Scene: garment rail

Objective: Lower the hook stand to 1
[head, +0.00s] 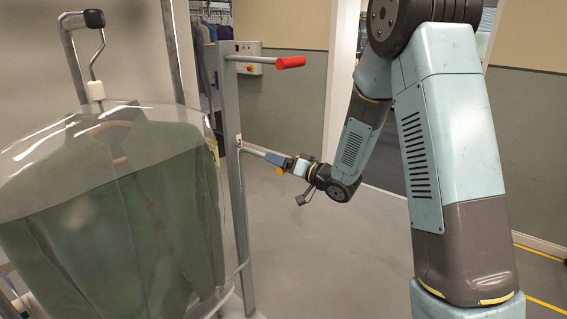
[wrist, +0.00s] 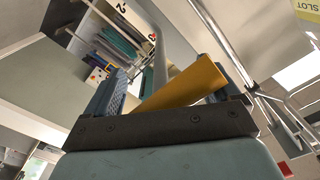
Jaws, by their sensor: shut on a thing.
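A grey upright post (head: 229,180) stands near the middle of the head view, with a red-ended handle (head: 290,62) sticking out at its top. Lower down, a grey lever (head: 253,151) reaches out from the post to my gripper (head: 272,157). In the wrist view my gripper (wrist: 165,88) is shut on a yellow handle (wrist: 185,87) lying slantwise between its fingers; a little yellow also shows by the gripper in the head view. A hook (head: 97,60) hangs at upper left, above a dark green garment (head: 120,200) inside a clear cover. I cannot read a height mark on the post.
Clothes on a rail with number tags (wrist: 121,8) show in the wrist view. A wall box (head: 247,62) is behind the post. The clear cover (head: 60,150) stands close left of the post. Grey floor (head: 310,270) is free right of the post.

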